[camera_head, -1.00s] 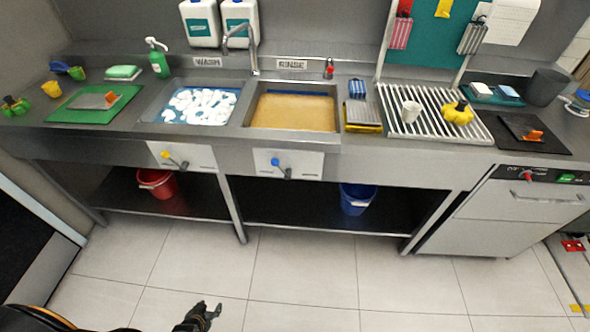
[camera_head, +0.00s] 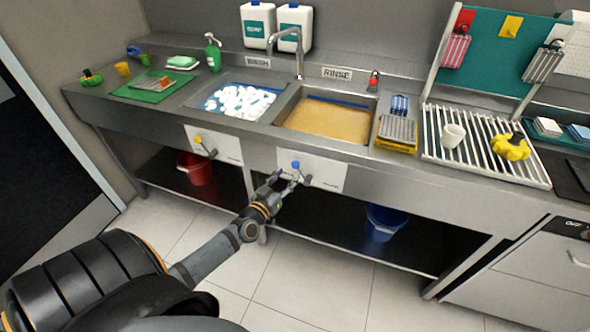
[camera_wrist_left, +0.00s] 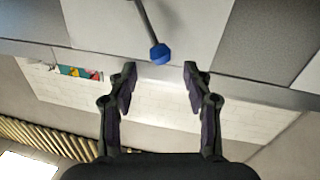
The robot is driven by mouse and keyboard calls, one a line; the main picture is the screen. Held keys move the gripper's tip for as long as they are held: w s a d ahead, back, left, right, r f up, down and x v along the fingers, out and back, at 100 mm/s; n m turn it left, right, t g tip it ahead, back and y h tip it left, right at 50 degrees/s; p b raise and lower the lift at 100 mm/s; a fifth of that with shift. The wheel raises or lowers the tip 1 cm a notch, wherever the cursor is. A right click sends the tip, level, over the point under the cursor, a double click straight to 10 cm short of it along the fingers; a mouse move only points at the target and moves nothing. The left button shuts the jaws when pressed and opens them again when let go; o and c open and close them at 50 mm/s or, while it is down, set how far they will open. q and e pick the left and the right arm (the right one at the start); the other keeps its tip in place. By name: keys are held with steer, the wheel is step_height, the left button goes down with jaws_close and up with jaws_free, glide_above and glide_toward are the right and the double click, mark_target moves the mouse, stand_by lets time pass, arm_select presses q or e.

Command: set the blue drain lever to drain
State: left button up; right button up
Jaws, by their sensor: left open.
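The blue drain lever (camera_head: 296,165) is on a white panel (camera_head: 325,172) on the counter front below the rinse sink. Its blue knob is near the panel's upper left part. My left gripper (camera_head: 284,179) is just in front of the panel's left edge, close to the knob. In the left wrist view the blue knob (camera_wrist_left: 160,54) hangs on a dark rod, centred between and beyond the open fingertips (camera_wrist_left: 159,72). The fingers do not appear to touch it. My right gripper is not in view.
The yellow-knobbed lever (camera_head: 198,139) is on a similar panel to the left. The rinse sink (camera_head: 325,120) holds brownish water. A red bucket (camera_head: 195,168) and a blue bucket (camera_head: 383,222) stand on the lower shelf. Open floor lies in front.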

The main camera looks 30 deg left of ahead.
mark_target(293, 167)
arm_select(q)
steer(key=w, duration=0.3)
steer(key=w+b, duration=0.1)
steer(key=w, duration=0.1)
steer(key=shift+w+a, duration=0.15)
steer(key=shift+a, duration=0.1)
jaws_close()
